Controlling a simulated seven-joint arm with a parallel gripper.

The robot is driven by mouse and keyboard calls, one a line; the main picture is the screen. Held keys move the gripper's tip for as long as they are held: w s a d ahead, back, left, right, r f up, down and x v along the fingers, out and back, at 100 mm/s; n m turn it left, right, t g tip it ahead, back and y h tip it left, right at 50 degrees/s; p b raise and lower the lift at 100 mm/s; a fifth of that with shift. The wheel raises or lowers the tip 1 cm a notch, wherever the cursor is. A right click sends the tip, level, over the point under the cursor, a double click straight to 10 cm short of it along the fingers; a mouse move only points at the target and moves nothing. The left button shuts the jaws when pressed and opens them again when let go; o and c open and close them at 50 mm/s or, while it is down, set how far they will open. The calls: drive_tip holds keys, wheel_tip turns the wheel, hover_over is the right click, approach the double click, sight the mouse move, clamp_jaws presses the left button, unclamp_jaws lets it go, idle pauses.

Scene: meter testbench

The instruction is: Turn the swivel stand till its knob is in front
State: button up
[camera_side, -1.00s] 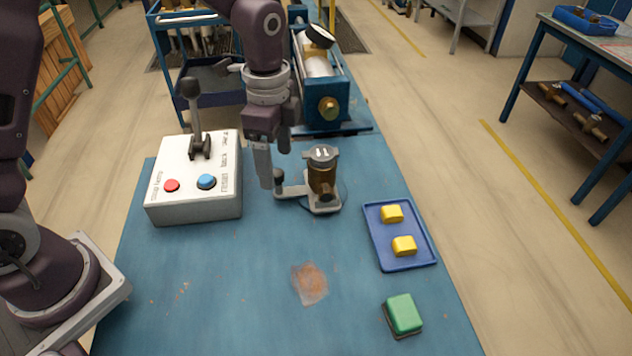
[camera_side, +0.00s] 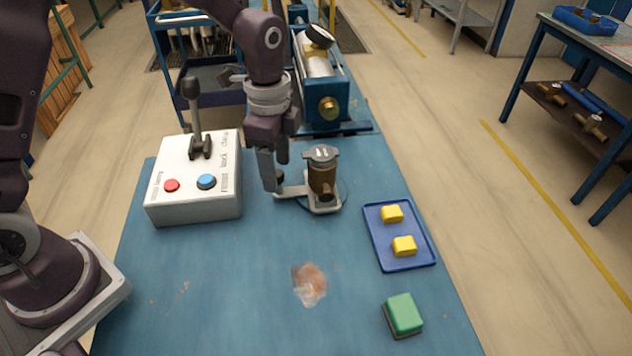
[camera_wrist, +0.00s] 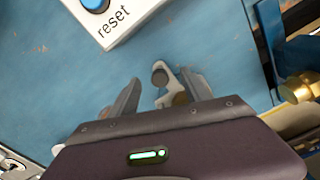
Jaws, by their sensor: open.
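The swivel stand (camera_side: 325,206) is a grey base on the blue bench, carrying a brass meter (camera_side: 322,178) with a grey lid. Its grey arm (camera_side: 294,191) points left in the side view, with a dark upright knob (camera_side: 280,180) at its end. My gripper (camera_side: 274,172) points down at the knob, one finger partly in front of it. In the wrist view, my open gripper (camera_wrist: 163,88) has its two fingers on either side of the knob (camera_wrist: 160,78). I see gaps beside the knob there; the stand's body is mostly hidden.
A white control box (camera_side: 195,180) with a lever and red and blue buttons stands close left. A blue tray (camera_side: 378,238) with two yellow blocks lies right. A green-topped block (camera_side: 404,313) sits at front right. A blue fixture (camera_side: 335,105) stands behind. The bench front is mostly clear.

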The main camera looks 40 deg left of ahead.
drive_tip(key=shift+w+a, duration=0.45)
drive_tip(key=shift+w, duration=0.2)
drive_tip(key=shift+w+a, duration=0.45)
drive_tip(key=shift+w, duration=0.2)
drive_tip(key=shift+w+a, duration=0.2)
drive_tip(key=shift+w, duration=0.8)
drive_tip(key=shift+w+a, duration=0.2)
drive_tip(key=shift+w, duration=0.75)
drive_tip(key=shift+o, duration=0.4)
drive_tip(key=o, duration=0.4)
drive_tip(key=shift+c, duration=0.2)
